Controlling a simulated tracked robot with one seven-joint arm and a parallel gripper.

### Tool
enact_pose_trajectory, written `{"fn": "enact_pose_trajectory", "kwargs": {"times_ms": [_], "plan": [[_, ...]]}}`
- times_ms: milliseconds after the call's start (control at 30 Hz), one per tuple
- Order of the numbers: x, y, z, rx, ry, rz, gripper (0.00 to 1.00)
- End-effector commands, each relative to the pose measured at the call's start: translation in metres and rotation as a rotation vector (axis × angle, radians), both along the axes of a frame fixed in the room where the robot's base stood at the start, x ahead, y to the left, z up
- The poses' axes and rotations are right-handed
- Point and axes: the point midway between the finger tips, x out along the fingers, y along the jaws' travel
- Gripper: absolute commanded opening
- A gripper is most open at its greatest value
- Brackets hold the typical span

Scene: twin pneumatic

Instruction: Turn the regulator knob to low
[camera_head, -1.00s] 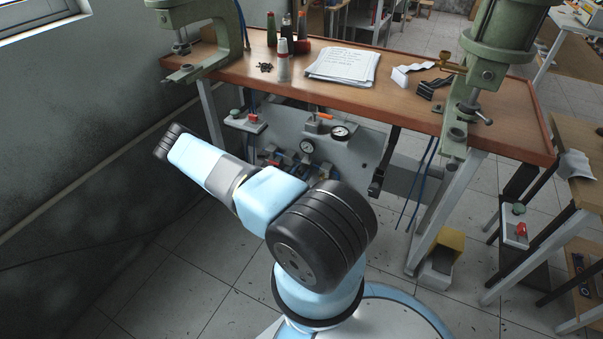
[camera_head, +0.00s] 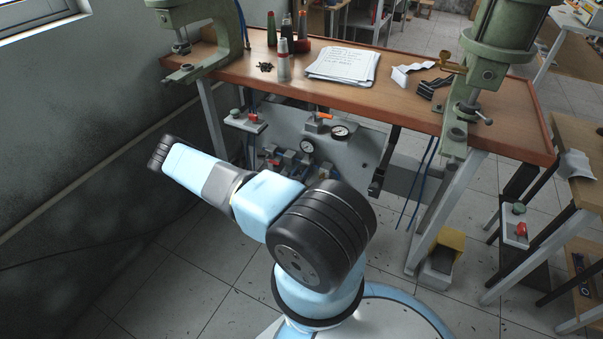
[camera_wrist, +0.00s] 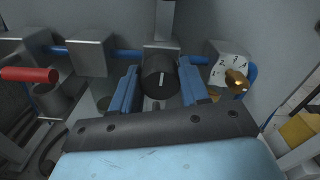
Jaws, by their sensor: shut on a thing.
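In the wrist view, a round black regulator knob (camera_wrist: 158,82) faces the camera below a grey block. A short white mark on its face stands nearly upright, tilted slightly right at its top. My gripper (camera_wrist: 160,76) is shut on the knob, with one blue finger on each side.
In the wrist view, a white numbered plate with a brass fitting (camera_wrist: 237,80) sits close right of the fingers. A red handle (camera_wrist: 30,74) is at left. Blue tubing joins the grey blocks. In the head view, gauges (camera_head: 341,131) sit on the panel below the wooden bench (camera_head: 420,105).

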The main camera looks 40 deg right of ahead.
Motion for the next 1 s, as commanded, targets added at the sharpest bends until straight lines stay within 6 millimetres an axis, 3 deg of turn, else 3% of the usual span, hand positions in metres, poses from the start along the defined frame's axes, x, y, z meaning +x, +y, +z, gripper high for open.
{"fn": "enact_pose_trajectory", "kwargs": {"times_ms": [267, 300, 533, 833, 1000], "plan": [[0.006, 0.002, 0.002, -0.005, -0.002, 0.010, 0.14], [0.006, 0.002, 0.002, -0.005, -0.003, 0.010, 0.46], [0.005, 0.002, 0.002, -0.004, -0.002, 0.007, 0.68], [0.002, 0.002, 0.001, -0.003, 0.001, 0.004, 0.69], [-0.004, 0.018, 0.000, -0.002, 0.001, 0.005, 0.69]]}}
